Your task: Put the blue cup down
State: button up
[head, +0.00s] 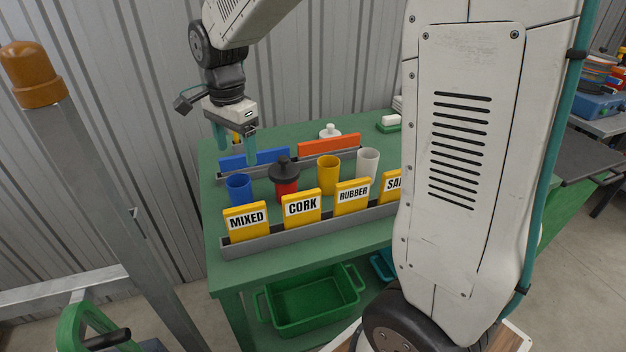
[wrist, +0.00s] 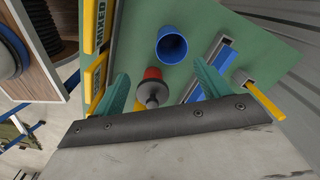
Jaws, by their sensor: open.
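The blue cup (head: 238,187) stands upright on the green table (head: 226,275), behind the MIXED sign, at the left end of a row of containers. In the wrist view the blue cup (wrist: 172,47) shows its open mouth and looks empty. My gripper (head: 236,145) is open, its teal fingers pointing down above and slightly behind the cup. The fingers are apart from the cup and nothing is between them. In the wrist view my gripper (wrist: 160,76) has its fingertips to either side of the view below the cup.
A red container with a black lid (head: 285,180) stands right beside the cup, then a yellow cup (head: 328,175) and a pale cup (head: 367,162). Yellow signs (head: 301,206) stand in a grey front rail. Blue (head: 255,159) and orange panels (head: 329,146) stand behind.

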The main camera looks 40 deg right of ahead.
jog(key=s+d+r+n, duration=0.1)
jog(key=s+n, duration=0.6)
jog(key=s, duration=0.7)
jog(key=s+d+r+n+t, duration=0.1)
jog(key=s+d+r+n, duration=0.1)
jog(key=s+n, duration=0.6)
jog(key=s+r, duration=0.1)
jog(key=s, duration=0.4)
jog(key=shift+s+r, duration=0.3)
jog(key=shift+s, duration=0.1)
jog(key=shift+d, duration=0.1)
